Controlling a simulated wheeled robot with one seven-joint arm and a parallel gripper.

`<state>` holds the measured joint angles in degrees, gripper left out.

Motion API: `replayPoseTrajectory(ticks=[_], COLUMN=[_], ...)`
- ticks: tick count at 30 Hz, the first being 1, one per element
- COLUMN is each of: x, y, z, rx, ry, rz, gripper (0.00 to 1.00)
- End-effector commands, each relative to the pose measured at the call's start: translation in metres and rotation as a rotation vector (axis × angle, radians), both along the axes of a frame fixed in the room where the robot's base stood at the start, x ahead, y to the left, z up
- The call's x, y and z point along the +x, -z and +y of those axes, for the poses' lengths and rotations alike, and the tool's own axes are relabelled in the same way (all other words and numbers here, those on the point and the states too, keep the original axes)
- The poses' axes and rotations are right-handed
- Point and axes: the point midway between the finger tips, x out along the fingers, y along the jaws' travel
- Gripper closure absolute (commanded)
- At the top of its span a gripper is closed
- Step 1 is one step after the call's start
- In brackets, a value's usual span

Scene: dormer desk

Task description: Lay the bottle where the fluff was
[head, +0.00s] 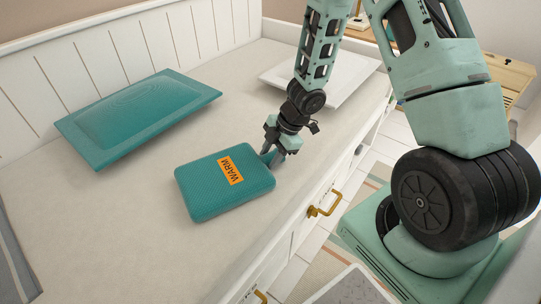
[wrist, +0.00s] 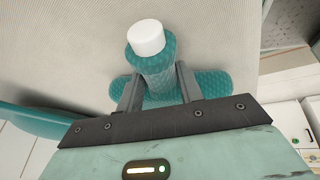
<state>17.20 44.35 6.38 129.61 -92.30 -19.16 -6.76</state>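The bottle (head: 212,193) is a teal, ribbed hot-water bottle with an orange label reading WARM. In the head view it lies broadside, label up, over the pale desk top, its neck end towards my gripper (head: 276,156). I cannot tell whether it rests fully on the desk. In the wrist view the white cap (wrist: 146,38) and the teal neck (wrist: 157,70) stand between my fingers (wrist: 158,90), which press on both sides of the neck. The body (wrist: 212,84) shows behind them. In the head view the neck is mostly hidden by my gripper. No fluff is visible.
The desk's front edge, with brass drawer handles (head: 323,205), is close to the bottle. The desk left of the bottle is clear.

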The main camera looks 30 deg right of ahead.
Motion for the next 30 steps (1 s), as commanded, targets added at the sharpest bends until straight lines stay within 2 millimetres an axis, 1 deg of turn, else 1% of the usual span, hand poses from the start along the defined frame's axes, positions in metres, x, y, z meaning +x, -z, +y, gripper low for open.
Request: replayPoseTrajectory(ticks=[1,2,10,14,17,24,27,30], x=[0.000,0.000,0.000,-0.001,-0.003,-0.012,-0.015,-0.018], y=[0.000,0.000,-0.001,-0.011,-0.025,-0.072,-0.088,-0.100], z=[0.000,0.000,0.000,-0.003,-0.008,-0.026,-0.033,-0.039], rx=[0.000,0.000,0.000,0.000,0.001,-0.001,-0.001,0.000], ry=[0.000,0.000,0.000,0.000,-0.001,0.001,0.000,0.001], rz=[0.000,0.000,0.000,-0.001,-0.001,0.000,-0.002,-0.001], gripper=[0.50,0.44,0.44,0.44,0.44,0.44,0.44,0.44])
